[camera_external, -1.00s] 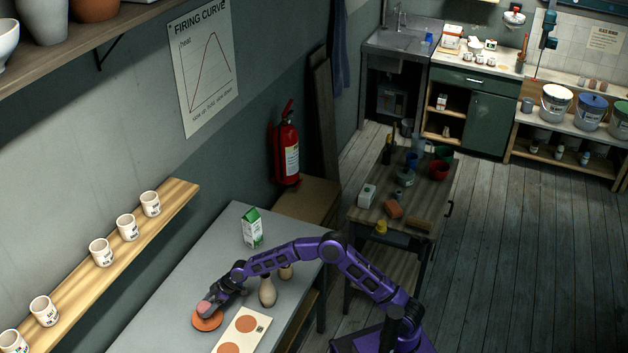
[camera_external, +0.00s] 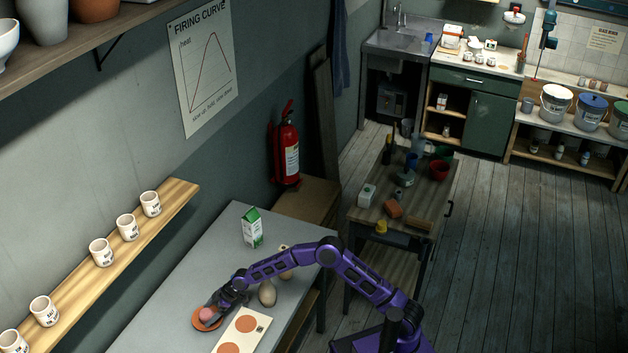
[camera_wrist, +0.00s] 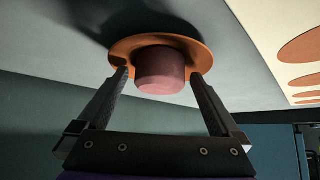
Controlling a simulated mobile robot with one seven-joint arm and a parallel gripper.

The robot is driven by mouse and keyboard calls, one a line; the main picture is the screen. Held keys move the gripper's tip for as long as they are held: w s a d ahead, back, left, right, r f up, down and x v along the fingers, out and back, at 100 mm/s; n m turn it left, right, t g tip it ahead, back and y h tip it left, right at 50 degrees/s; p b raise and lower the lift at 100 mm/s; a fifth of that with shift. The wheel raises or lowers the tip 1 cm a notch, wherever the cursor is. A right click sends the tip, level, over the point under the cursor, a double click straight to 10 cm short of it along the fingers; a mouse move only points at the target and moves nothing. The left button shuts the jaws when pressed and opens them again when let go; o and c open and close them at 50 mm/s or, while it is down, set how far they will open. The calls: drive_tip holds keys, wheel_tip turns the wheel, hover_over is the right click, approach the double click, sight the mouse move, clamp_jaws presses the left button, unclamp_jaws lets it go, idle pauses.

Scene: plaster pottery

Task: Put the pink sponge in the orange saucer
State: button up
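The pink sponge (camera_external: 206,314) is a short round block. It sits in the orange saucer (camera_external: 197,322) on the grey table. In the wrist view the sponge (camera_wrist: 160,72) stands within the rim of the saucer (camera_wrist: 124,46). My gripper (camera_wrist: 160,76) has one finger on each side of the sponge, with a small gap showing on both sides, so it looks open. In the external view my gripper (camera_external: 213,308) is low over the saucer and partly covers it and the sponge.
A pale board with orange discs (camera_external: 240,331) lies close to the saucer. A bottle-like vase (camera_external: 267,293) stands under my arm, its top hidden. A green-and-white carton (camera_external: 252,228) stands farther back.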

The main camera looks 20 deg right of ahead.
drive_tip(key=shift+r, duration=0.25)
drive_tip(key=p+v, duration=0.1)
drive_tip(key=v, duration=0.6)
drive_tip(key=shift+d+r, duration=0.15)
drive_tip(key=shift+r, duration=0.2)
